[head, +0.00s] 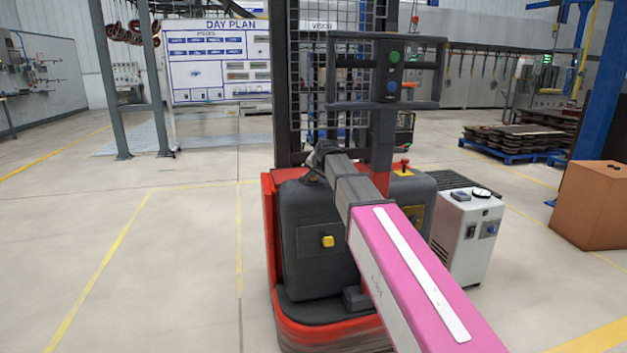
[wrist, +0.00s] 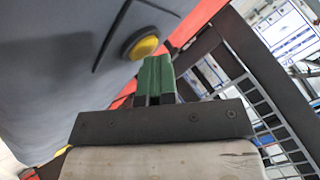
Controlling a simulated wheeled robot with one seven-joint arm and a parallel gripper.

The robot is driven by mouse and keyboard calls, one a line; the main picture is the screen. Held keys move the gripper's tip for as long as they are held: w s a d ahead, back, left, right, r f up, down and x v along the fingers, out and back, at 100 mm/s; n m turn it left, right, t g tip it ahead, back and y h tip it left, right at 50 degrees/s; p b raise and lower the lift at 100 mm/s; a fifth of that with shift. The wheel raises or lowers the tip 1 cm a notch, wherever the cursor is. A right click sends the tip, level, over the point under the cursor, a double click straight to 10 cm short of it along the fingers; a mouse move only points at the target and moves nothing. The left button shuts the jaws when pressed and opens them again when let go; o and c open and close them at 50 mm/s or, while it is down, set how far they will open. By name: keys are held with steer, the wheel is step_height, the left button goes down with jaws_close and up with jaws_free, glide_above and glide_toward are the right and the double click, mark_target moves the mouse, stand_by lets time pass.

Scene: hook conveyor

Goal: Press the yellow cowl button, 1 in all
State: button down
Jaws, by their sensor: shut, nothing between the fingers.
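A yellow button (head: 327,241) sits on the front of the dark grey cowl (head: 310,270) of a red stacker truck in the head view. A round yellow button (wrist: 143,47) in a dark ring also shows on the grey cowl in the wrist view; I cannot tell if it is the same one. My gripper (wrist: 155,78) has green fingertips, shut and empty. In the head view my arm reaches over the cowl's top edge, and the fingertips are hard to make out.
The truck's mast and mesh guard (head: 330,90) rise behind the cowl. A handle frame with green and blue buttons (head: 393,72) stands above my arm. A white cabinet (head: 466,235) is to the right, a cardboard box (head: 592,205) farther right. Floor at left is clear.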

mark_target(315, 179)
steer(key=shift+r, duration=0.8)
steer(key=shift+r, duration=2.55)
